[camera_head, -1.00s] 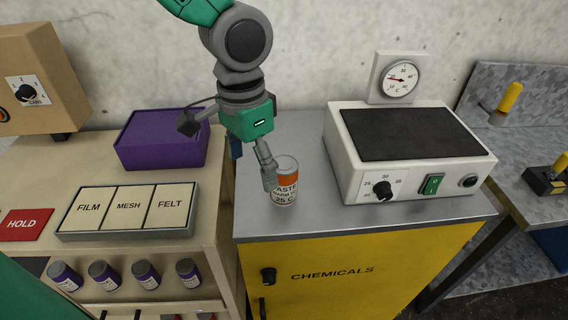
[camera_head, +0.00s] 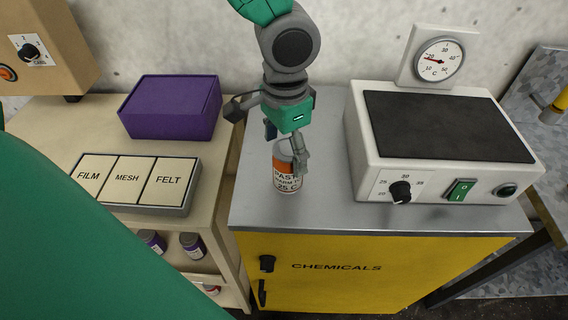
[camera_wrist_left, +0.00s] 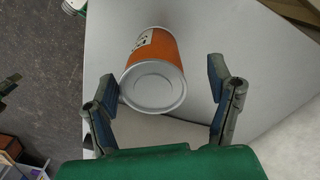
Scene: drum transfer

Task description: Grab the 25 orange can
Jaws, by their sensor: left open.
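The orange and white can (camera_head: 287,177), labelled 25 C, stands upright on the grey top of the chemicals cabinet. My left gripper (camera_head: 286,142) is open right at the can, with one finger in front of its right side. In the left wrist view the can (camera_wrist_left: 153,70) shows its grey lid and orange side. It lies between the open fingers of my left gripper (camera_wrist_left: 163,92), nearer to the left finger, with a clear gap to the right one. My right gripper is not in view.
A white heater box (camera_head: 440,135) with a dial gauge (camera_head: 438,60) stands right of the can. A purple box (camera_head: 171,107) and a tray of FILM, MESH and FELT pads (camera_head: 134,183) are on the left bench.

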